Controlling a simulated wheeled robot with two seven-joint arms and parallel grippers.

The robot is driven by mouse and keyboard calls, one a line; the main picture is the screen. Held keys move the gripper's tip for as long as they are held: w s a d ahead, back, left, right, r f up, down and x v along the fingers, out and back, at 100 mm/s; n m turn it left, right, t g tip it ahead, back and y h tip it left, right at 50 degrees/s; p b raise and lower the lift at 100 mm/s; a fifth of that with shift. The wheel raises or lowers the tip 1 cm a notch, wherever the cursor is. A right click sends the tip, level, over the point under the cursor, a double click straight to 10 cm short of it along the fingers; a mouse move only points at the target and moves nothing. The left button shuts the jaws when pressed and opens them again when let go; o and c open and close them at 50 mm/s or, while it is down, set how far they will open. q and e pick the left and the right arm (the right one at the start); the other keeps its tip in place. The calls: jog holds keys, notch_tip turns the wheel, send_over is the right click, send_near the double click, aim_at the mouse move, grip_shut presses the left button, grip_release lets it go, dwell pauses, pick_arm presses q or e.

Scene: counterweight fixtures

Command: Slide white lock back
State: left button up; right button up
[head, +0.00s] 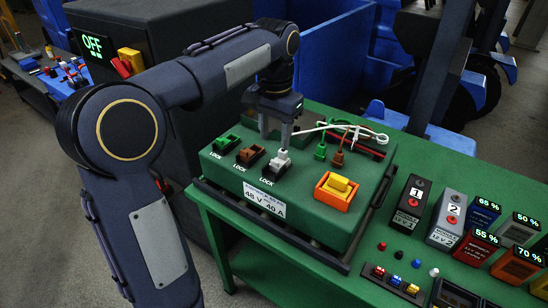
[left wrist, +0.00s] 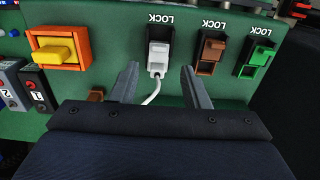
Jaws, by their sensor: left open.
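The white lock (head: 281,157) is a small white slider in a dark slot, third in a row of LOCK slots on the green box (head: 268,207). It also shows in the left wrist view (left wrist: 158,52), with a white cable near it. A brown lock (head: 247,155) and a green lock (head: 226,141) sit to its left in the head view. My left gripper (head: 276,139) points down just above the white lock. In the left wrist view its open fingers (left wrist: 160,82) lie on either side of the lock's line, with nothing held. My right gripper is not in view.
A yellow handle in an orange frame (head: 338,190) is on the box's front right. Loose cables with green, brown and white plugs (head: 345,135) lie at the back right. Battery modules (head: 410,205) stand on the green table at right. Blue bins (head: 330,50) are behind.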

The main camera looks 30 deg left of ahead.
aim_at(274, 161)
pick_arm(q)
notch_tip(274, 161, down, 7)
jog(key=shift+s+r+b, duration=0.1)
jog(key=shift+b, duration=0.35)
grip_shut()
